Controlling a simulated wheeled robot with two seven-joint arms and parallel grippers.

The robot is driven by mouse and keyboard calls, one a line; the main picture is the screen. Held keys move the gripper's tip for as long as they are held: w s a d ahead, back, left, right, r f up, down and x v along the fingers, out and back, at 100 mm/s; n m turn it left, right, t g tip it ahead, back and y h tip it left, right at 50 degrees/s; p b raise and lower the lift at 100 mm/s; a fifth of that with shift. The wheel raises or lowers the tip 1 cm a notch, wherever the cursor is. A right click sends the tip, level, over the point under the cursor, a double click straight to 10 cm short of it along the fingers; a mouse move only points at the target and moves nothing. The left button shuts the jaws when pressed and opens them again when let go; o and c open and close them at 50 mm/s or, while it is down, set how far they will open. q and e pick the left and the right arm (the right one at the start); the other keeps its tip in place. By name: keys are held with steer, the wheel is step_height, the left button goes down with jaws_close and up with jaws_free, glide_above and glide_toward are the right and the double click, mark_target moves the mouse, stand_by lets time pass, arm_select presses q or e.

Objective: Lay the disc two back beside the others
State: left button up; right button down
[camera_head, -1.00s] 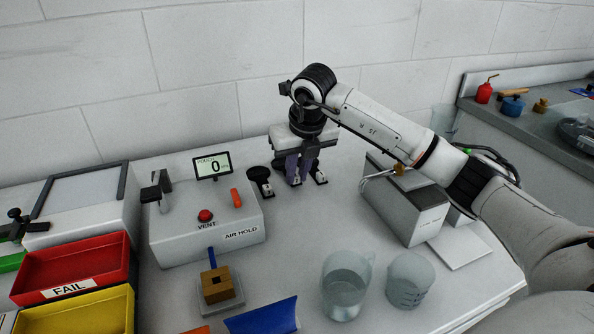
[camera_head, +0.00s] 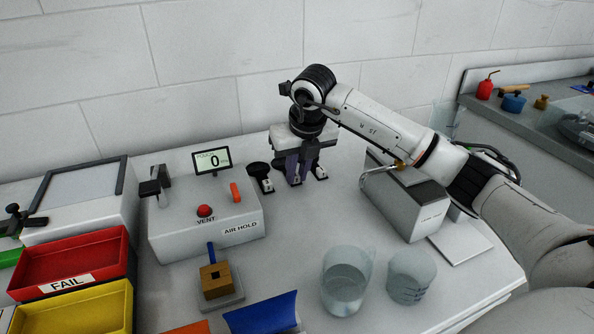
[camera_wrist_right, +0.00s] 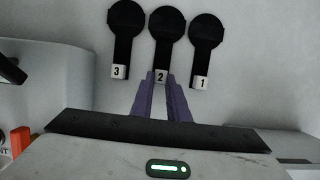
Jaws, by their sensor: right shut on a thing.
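Three black discs with short handles and numbered white tags lie in a row on the white bench top. In the right wrist view, disc three (camera_wrist_right: 124,38) is at the left, disc two (camera_wrist_right: 164,35) in the middle and disc one (camera_wrist_right: 205,38) at the right. My right gripper (camera_wrist_right: 166,84) is shut on disc two at its tag end, with the disc in line beside the others. In the head view, my right gripper (camera_head: 299,177) points down at the bench and hides most of disc two. Disc three (camera_head: 259,174) shows to its left. My left gripper is not in view.
A grey air-hold box (camera_head: 205,222) with a red button and display stands left of the discs. A grey box (camera_head: 408,207) stands to the right. Two clear beakers (camera_head: 346,285), a wooden block (camera_head: 216,280) and red (camera_head: 70,262) and yellow trays are nearer.

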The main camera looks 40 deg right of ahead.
stand_by(0.4)
steer(key=c, duration=1.6)
jaws_free()
steer(key=v, duration=1)
steer(key=shift+r, duration=0.2)
